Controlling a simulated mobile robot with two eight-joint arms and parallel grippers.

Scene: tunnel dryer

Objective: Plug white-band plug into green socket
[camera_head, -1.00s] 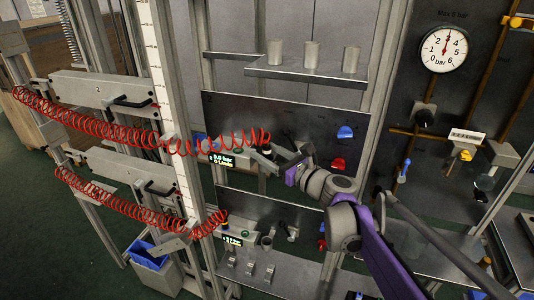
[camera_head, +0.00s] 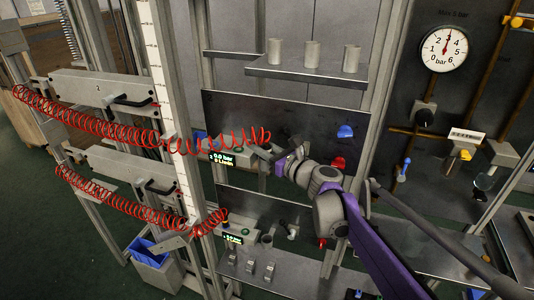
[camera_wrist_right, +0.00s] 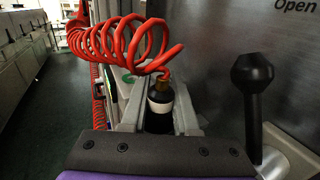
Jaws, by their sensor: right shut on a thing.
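The white-band plug (camera_wrist_right: 160,98) is black with a pale band and a brass-coloured top, where the red coiled hose (camera_wrist_right: 115,38) joins it. It stands about upright in the right wrist view. My right gripper (camera_wrist_right: 158,118) is shut on it, with a grey finger on each side. In the head view my right gripper (camera_head: 268,152) is at the right end of the upper red coil (camera_head: 232,140); the plug is too small to make out there. A green ring (camera_wrist_right: 128,78) shows just left of the plug, perhaps the green socket. The plug's lower end is hidden. My left gripper is not in view.
A black knob lever (camera_wrist_right: 252,85) stands close right of the gripper. A dark panel with a blue knob (camera_head: 345,131) and a red knob (camera_head: 338,163) is behind my arm. A shelf (camera_head: 300,72) with metal cups is above. A lower red coil (camera_head: 120,205) hangs below.

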